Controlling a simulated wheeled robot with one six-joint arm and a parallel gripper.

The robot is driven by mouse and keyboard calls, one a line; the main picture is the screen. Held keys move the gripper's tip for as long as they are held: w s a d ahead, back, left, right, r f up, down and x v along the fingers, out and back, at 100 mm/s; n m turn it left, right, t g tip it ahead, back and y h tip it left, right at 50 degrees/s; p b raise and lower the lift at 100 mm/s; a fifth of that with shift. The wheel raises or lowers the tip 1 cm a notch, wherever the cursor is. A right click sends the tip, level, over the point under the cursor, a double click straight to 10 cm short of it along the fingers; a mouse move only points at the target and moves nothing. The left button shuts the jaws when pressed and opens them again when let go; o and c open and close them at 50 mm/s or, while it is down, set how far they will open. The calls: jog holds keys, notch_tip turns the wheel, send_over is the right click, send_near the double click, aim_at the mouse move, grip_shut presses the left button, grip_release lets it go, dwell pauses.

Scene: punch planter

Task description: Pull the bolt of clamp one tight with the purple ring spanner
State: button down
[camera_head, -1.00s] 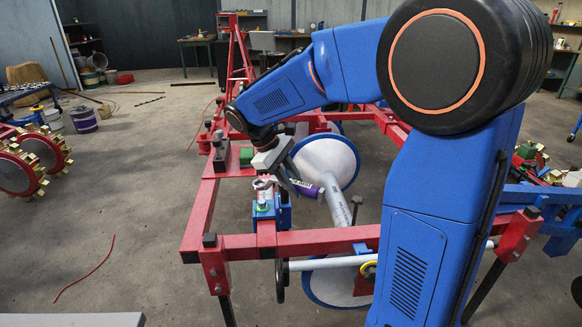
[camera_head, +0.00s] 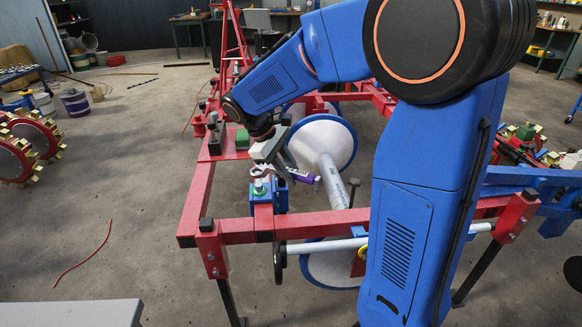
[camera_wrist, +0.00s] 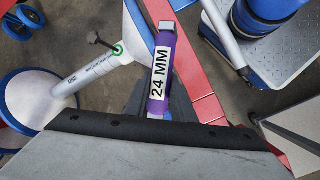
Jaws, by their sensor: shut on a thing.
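My gripper (camera_head: 282,168) is shut on the purple ring spanner (camera_head: 300,175). In the wrist view the spanner (camera_wrist: 159,80) shows a white "24 MM" label. One silver end points away from my gripper there; the jaws hide part of the handle. In the head view the spanner's silver ring end (camera_head: 260,171) is just above a bolt (camera_head: 259,187) with a green ring around its base. I cannot tell whether ring and bolt touch. The bolt stands on a blue clamp (camera_head: 262,197) on the red frame; I see no number on it.
The red frame (camera_head: 320,228) surrounds the clamp. A white roller with flared ends (camera_head: 325,142) lies beyond my gripper, and an upright dark-headed bolt (camera_head: 353,190) stands to the right. A green block (camera_head: 242,139) sits behind. The floor at left is open, with a red cable (camera_head: 85,254).

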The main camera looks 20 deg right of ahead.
jog(key=shift+f, duration=3)
jog(key=shift+w+d, duration=0.15)
jog(key=shift+d, duration=0.05)
dwell(0.3)
jog(key=shift+r, duration=0.1)
jog(key=shift+r, duration=4.6)
